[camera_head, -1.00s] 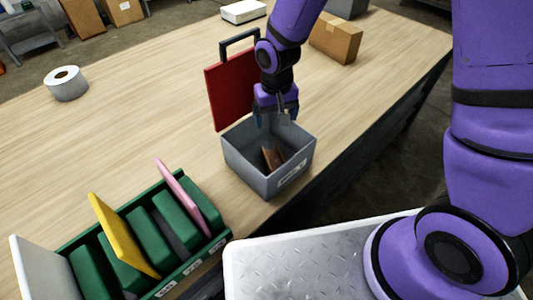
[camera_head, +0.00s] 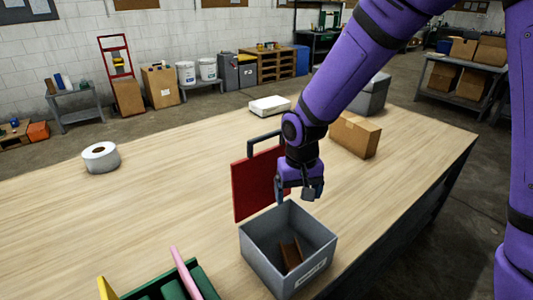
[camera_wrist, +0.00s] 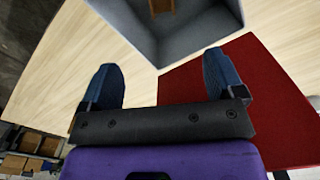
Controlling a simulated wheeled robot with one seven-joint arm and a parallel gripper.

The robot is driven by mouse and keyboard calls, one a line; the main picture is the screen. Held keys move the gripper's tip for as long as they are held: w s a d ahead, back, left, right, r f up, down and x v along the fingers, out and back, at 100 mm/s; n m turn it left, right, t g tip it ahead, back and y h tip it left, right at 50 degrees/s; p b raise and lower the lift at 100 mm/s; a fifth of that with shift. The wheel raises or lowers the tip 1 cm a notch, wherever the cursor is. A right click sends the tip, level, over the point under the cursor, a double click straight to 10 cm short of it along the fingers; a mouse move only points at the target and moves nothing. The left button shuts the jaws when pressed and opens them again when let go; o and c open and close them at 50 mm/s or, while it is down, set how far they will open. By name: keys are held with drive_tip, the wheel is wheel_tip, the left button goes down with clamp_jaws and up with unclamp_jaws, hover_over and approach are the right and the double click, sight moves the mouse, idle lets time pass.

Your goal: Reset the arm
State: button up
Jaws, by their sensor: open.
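My gripper (camera_head: 298,197) hangs from my purple arm above the back rim of a grey open bin on the worktable. It is open, and nothing is between its two blue fingers in the wrist view (camera_wrist: 163,85). The grey bin (camera_head: 262,263) holds a brown piece (camera_head: 291,254) lying inside. In the wrist view the bin (camera_wrist: 200,30) is ahead of the fingers, with the brown piece (camera_wrist: 162,6) at the top edge. A red panel with a black handle (camera_head: 258,185) stands upright behind the bin, close beside the gripper.
The wooden table (camera_head: 150,210) has free room at left. A tape roll (camera_head: 101,157), a white box (camera_head: 270,105), a cardboard box (camera_head: 355,134) and a grey container (camera_head: 373,97) stand on it. A green rack (camera_head: 145,291) with upright panels is at the front.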

drive_tip(key=s+d+r+t, duration=0.1)
drive_tip(key=s+d+r, duration=0.1)
drive_tip(key=d+r, duration=0.55)
drive_tip(key=s+d+r+t, duration=0.2)
drive_tip(key=s+d+r, duration=0.4)
drive_tip(key=s+r, duration=0.2)
drive_tip(key=s+d+r+m+t, duration=0.1)
drive_tip(key=s+d+r+t, duration=0.1)
drive_tip(key=s+d+r, duration=0.4)
drive_tip(key=s+r, duration=0.2)
drive_tip(key=s, duration=0.1)
drive_tip(key=shift+s+r+m, duration=0.2)
drive_tip(key=shift+s+m, duration=0.1)
drive_tip(key=shift+s, duration=0.1)
idle(1.0)
